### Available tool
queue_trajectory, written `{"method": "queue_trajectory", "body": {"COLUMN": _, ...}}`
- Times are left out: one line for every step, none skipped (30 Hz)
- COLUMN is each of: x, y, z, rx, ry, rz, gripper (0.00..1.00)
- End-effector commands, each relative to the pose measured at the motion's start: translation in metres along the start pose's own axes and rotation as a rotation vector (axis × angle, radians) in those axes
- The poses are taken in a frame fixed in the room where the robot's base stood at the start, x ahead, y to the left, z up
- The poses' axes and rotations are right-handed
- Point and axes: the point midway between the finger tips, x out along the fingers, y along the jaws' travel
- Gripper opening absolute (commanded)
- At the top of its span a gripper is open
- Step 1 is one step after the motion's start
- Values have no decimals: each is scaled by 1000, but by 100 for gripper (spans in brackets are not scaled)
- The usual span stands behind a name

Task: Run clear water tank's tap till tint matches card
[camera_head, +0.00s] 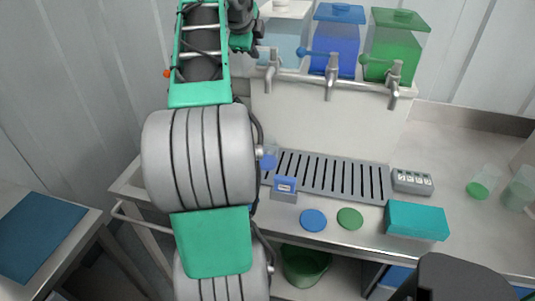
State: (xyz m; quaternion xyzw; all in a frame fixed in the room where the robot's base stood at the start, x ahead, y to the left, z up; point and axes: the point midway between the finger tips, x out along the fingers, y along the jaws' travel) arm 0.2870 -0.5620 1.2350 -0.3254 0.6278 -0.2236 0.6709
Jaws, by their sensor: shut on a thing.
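The clear water tank (284,38) stands at the left of the row, with a white lid and pale contents. Its metal tap (271,72) points down over the drip grate. My gripper (256,42) is at the tank's left side by the tap's lever and is shut on it; the grip is small and partly hidden. A clear cup with blue liquid (269,158) stands at the left end of the grate below, partly hidden by my arm. The blue tint card (285,184) stands in a grey holder in front of the grate. Any water stream is too small to tell.
Blue (338,42) and green (394,45) tanks stand to the right. A green bin (304,265) sits below.

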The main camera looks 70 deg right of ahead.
Motion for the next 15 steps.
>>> {"method": "queue_trajectory", "body": {"x": 0, "y": 0, "z": 0, "rx": 0, "ry": 0, "rz": 0, "gripper": 0}}
{"method": "queue_trajectory", "body": {"x": 0, "y": 0, "z": 0, "rx": 0, "ry": 0, "rz": 0, "gripper": 0}}
{"method": "queue_trajectory", "body": {"x": 0, "y": 0, "z": 0, "rx": 0, "ry": 0, "rz": 0, "gripper": 0}}
{"method": "queue_trajectory", "body": {"x": 0, "y": 0, "z": 0, "rx": 0, "ry": 0, "rz": 0, "gripper": 0}}
{"method": "queue_trajectory", "body": {"x": 0, "y": 0, "z": 0, "rx": -1, "ry": -1, "rz": 0, "gripper": 0}}
{"method": "queue_trajectory", "body": {"x": 1, "y": 1, "z": 0, "rx": -3, "ry": -5, "rz": -1, "gripper": 0}}
{"method": "queue_trajectory", "body": {"x": 2, "y": 2, "z": 0, "rx": -7, "ry": -10, "rz": -1, "gripper": 0}}
{"method": "queue_trajectory", "body": {"x": 2, "y": 3, "z": 0, "rx": -12, "ry": -17, "rz": -1, "gripper": 0}}
{"method": "queue_trajectory", "body": {"x": 3, "y": 4, "z": -1, "rx": -23, "ry": -29, "rz": -2, "gripper": 0}}
{"method": "queue_trajectory", "body": {"x": 3, "y": 5, "z": -1, "rx": -31, "ry": -38, "rz": -3, "gripper": 0}}
{"method": "queue_trajectory", "body": {"x": 2, "y": 5, "z": -1, "rx": -40, "ry": -47, "rz": -4, "gripper": 0}}
{"method": "queue_trajectory", "body": {"x": 1, "y": 6, "z": -2, "rx": -53, "ry": -60, "rz": -3, "gripper": 0}}
{"method": "queue_trajectory", "body": {"x": 1, "y": 7, "z": -2, "rx": -63, "ry": -68, "rz": -4, "gripper": 0}}
{"method": "queue_trajectory", "body": {"x": 0, "y": 8, "z": -2, "rx": -73, "ry": -76, "rz": -4, "gripper": 0}}
{"method": "queue_trajectory", "body": {"x": 0, "y": 8, "z": -3, "rx": -86, "ry": -91, "rz": -4, "gripper": 0}}
